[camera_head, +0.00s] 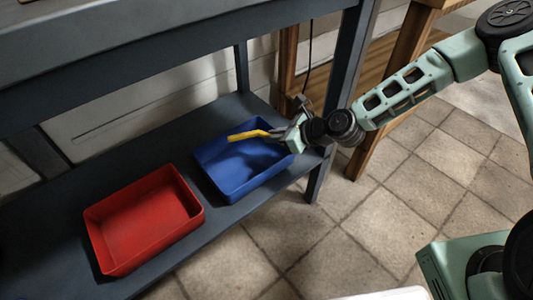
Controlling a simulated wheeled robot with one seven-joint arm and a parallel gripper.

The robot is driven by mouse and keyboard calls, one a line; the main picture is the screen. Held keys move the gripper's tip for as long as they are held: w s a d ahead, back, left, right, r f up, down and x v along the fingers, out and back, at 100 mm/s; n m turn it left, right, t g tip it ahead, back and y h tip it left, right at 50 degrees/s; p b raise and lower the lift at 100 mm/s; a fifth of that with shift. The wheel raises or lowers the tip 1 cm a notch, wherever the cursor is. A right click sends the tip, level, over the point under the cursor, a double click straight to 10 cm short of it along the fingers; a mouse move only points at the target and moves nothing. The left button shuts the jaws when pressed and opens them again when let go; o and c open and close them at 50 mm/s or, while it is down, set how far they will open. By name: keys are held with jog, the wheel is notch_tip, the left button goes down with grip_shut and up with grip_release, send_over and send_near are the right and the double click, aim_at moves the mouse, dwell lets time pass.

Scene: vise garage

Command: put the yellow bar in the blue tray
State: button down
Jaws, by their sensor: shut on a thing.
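The blue tray (238,185) rests on the lower shelf of a dark grey bench. The yellow bar (248,134) sticks out to the left from my gripper (277,133), with its free end over the blue tray. My gripper is shut on the bar's right end, near the tray's right rim. The bar appears to be held above the tray floor, but the height of the gap is hard to tell. The fingertips are small and partly hidden by the gripper body.
A red tray (147,222) stands to the left of the blue tray on the same shelf (160,148). The bench top (150,35) overhangs the shelf. A bench leg (347,75) stands close to my arm.

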jog(key=shift+f+b, duration=1.15)
jog(key=shift+f, duration=1.9)
jog(key=shift+f, duration=0.45)
